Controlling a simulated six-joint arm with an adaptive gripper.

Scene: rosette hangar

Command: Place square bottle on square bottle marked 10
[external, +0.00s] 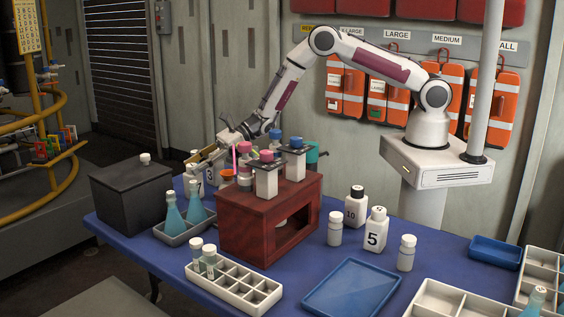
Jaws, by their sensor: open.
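A white square bottle marked 10 (350,212), with a dark cap, stands upright on the blue table right of the wooden box. A white square bottle marked 5 (375,237) stands just in front and to its right. A bottle marked 3 (210,177) and a bottle with a partly hidden mark (193,185) stand behind the box at the left. My gripper (208,152) is open over this back-left group, far left of the bottle marked 10. I cannot tell how close its fingers are to the bottles below.
The dark red wooden box (245,232) carries square containers (267,182) with coloured tops. A white divided rack (238,288), a blue tray (350,290), a black box (128,198) and plain white bottles (335,230) stand around it. Some bare blue table lies between the trays.

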